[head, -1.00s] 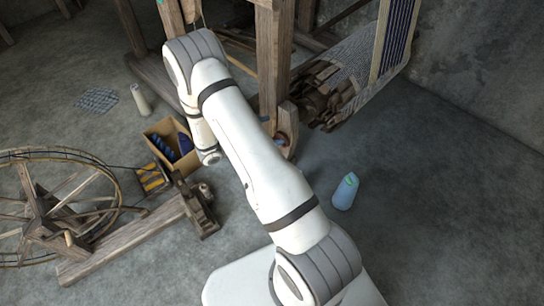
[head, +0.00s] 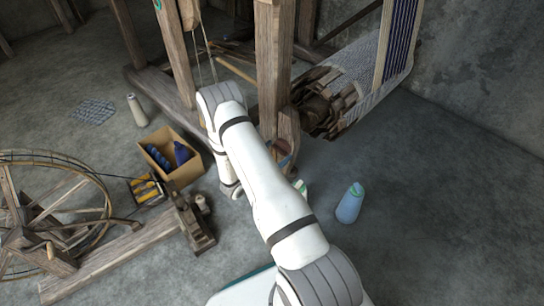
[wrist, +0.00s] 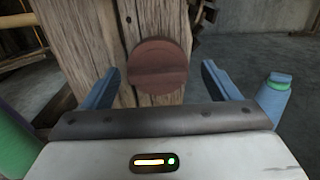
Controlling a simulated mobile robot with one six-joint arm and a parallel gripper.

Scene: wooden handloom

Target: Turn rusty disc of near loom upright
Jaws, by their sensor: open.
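The rusty disc (wrist: 158,66) is a round reddish-brown piece on a wooden post (wrist: 85,40) of the near loom. A raised ridge crosses its face and lies nearly level in the wrist view. In the head view the disc (head: 281,147) shows only partly, low on the post (head: 272,75). My gripper (wrist: 161,75) is open, with one blue finger on each side of the disc in the picture. The fingers show clear gaps to the disc and nothing is between them in grip. My arm hides most of the gripper in the head view.
A blue bottle with a green top (head: 349,203) stands on the floor right of the post. A cardboard box (head: 188,170) with yarn, a spinning wheel (head: 60,215) and a pale cone (head: 137,110) are to the left.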

